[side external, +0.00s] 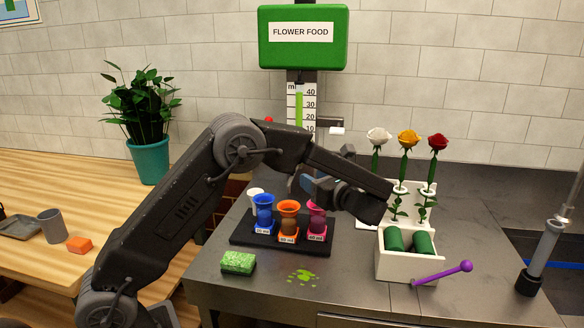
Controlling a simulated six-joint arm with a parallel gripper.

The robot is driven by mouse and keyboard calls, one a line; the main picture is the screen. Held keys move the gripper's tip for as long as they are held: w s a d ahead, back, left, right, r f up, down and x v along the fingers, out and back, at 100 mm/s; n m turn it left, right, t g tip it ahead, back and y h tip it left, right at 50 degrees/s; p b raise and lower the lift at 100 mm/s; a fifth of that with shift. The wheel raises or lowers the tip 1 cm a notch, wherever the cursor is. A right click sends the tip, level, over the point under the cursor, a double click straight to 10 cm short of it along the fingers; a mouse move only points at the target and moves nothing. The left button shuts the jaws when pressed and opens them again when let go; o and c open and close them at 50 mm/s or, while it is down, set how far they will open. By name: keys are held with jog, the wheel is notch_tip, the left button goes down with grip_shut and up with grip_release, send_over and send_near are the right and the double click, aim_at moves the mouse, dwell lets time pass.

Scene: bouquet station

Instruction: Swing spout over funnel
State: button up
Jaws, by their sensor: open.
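The green flower food dispenser (303,54) stands at the back, with a graduated column (301,103) partly filled with green liquid. A small dark arm with a white end (337,130) sticks out right of the column; I cannot tell whether it is the spout. My arm hides the area below. Blue (264,213), orange (288,219) and pink (316,216) funnel-topped vessels stand in a row on a black tray (285,245). My gripper (305,184) is open, pointing left above and behind the pink vessel. No grasped object shows, though its fingertips are partly hidden.
A white cup (255,195) stands behind the blue vessel. A white box (407,266) holds green rolls.

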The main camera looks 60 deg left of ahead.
jog(key=a, duration=0.9)
jog(key=shift+s+a, duration=0.3)
grip_shut()
